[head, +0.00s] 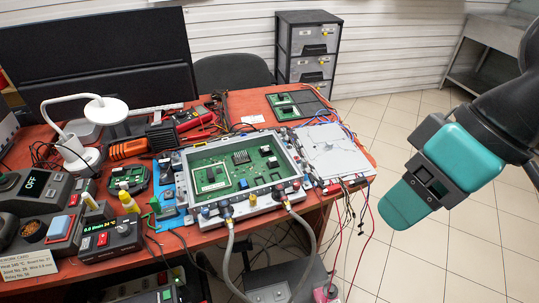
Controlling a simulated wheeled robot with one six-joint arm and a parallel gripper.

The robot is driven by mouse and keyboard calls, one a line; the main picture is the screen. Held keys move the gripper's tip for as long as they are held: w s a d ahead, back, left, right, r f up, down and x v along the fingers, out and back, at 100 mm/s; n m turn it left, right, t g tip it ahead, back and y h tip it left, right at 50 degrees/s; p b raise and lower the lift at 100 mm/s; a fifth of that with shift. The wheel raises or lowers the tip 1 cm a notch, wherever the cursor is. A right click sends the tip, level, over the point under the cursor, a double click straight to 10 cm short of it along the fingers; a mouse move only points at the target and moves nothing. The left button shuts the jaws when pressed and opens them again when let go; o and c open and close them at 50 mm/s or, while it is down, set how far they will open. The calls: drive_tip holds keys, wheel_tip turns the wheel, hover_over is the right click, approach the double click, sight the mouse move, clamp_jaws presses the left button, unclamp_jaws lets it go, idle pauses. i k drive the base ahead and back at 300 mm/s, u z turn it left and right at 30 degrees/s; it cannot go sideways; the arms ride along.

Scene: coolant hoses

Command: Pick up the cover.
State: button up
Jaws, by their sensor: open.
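What looks like the cover, a flat silver-grey plate (334,152), lies on the red table's right side. It is just right of an open grey housing (238,208) that holds a green circuit board (231,168). My teal gripper (405,205) hangs at the right, beyond the table edge and over the tiled floor, apart from the cover. It is open, and I see nothing in it. It is seen from the side, so the gap between its fingers is hidden.
Two grey hoses (228,258) run from the housing's front over the table edge. Thin red and black wires (362,222) hang below the cover. Tools, a soldering station (109,236) and a lamp (100,110) crowd the left. The floor at right is clear.

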sight(335, 162)
drive_tip(key=k, duration=0.5)
drive_tip(key=z, duration=2)
drive_tip(key=i, duration=1.7)
drive_tip(key=u, duration=3.35)
drive_tip(key=i, duration=0.5)
drive_tip(key=z, duration=0.05)
